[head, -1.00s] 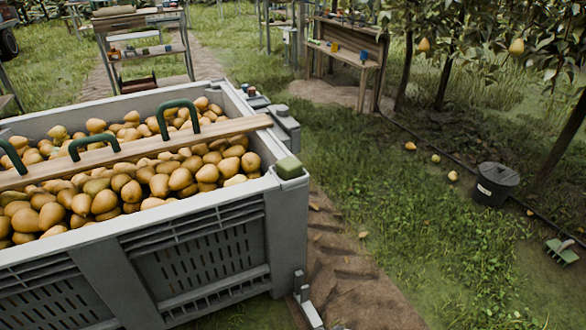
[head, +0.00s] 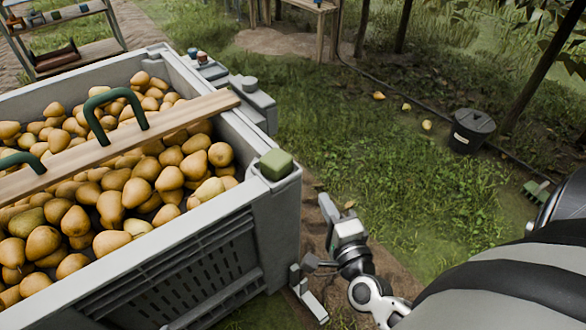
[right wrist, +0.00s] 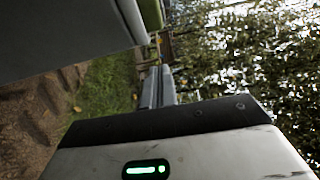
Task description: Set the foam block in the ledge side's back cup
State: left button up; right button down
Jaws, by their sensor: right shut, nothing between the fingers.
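The green foam block (head: 276,164) sits on the near right corner of the grey bin's rim. It seems to show at the top of the right wrist view (right wrist: 152,14), cut off by the edge. My right gripper (head: 333,208) is outside the bin, to the right of and below the block, apart from it. It is shut and empty; its fingers show in the right wrist view (right wrist: 161,88). Small items stand on a grey ledge (head: 211,71) at the bin's far right side; I cannot make out the back cup. My left gripper is out of view.
The bin (head: 190,232) is full of pears, with a wooden board (head: 130,137) and green handles across it. A grey box (head: 250,97) hangs outside its right wall. A dark bucket (head: 470,131) stands on grass at right.

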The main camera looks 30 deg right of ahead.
send_near(292, 162)
jog(key=w+d, duration=0.2)
jog(key=d, duration=0.1)
jog(key=w, duration=0.2)
jog(key=shift+w+a, duration=0.3)
jog(key=shift+a, duration=0.1)
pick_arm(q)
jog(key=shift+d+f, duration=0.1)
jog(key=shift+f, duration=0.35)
pick_arm(e)
jog(key=shift+w+a, duration=0.35)
jog(key=shift+w, duration=0.3)
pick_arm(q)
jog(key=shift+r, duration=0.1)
